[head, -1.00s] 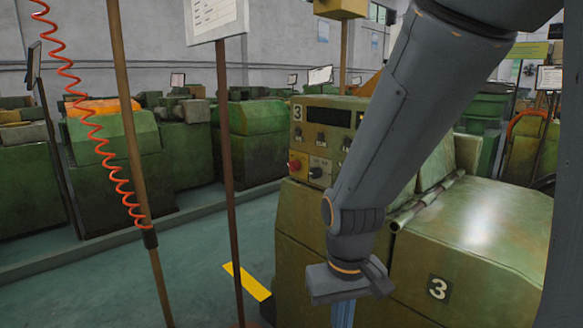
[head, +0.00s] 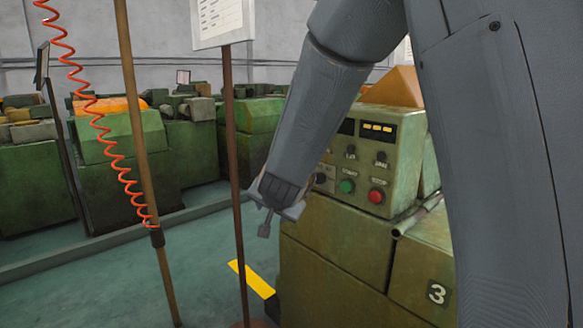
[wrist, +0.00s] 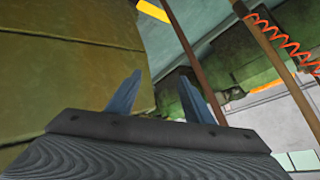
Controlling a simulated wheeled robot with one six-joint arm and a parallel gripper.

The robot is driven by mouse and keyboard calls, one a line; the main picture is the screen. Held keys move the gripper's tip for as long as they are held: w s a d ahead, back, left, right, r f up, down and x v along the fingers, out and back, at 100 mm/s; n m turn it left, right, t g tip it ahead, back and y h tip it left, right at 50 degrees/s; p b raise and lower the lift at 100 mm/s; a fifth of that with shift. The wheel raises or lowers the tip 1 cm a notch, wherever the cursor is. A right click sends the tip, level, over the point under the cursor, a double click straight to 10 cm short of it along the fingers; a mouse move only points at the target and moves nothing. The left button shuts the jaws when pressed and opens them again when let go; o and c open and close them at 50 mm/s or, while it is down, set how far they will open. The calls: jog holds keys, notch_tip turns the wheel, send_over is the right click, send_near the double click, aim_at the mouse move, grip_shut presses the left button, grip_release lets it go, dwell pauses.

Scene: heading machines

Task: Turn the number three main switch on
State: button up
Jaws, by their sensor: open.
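The green number three machine (head: 330,265) stands right of centre in the head view, with a "3" plate on its front. Its control panel (head: 362,165) shows a lit display, small knobs, a green button and a red button. My arm covers the panel's left part, where the main switch is hidden. My gripper (head: 266,226) is left of the panel in the head view, apart from it. In the wrist view, my gripper (wrist: 160,95) is open, with its two blue fingers spread and nothing between them. The machine's green side (wrist: 70,70) fills the left there.
A thin brown post (head: 236,180) with a white sign stands left of my gripper. A thicker pole (head: 137,130) with a coiled red hose (head: 95,120) is farther left. Other green machines (head: 110,180) line the wall. The floor between has a yellow strip (head: 252,279).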

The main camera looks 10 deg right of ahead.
jog(key=w+d+r+m+h+p, duration=0.3)
jog(key=w+r+m+h, duration=0.2)
jog(key=r+m+h, duration=0.5)
jog(key=w+d+f+m+p, duration=0.1)
jog(key=w+d+f, duration=0.2)
jog(key=w+d, duration=0.1)
jog(key=shift+w+d+t, duration=0.3)
jog(key=shift+w+d, duration=0.1)
jog(key=shift+w, duration=0.35)
jog(key=c, duration=1)
jog(key=shift+c, duration=0.2)
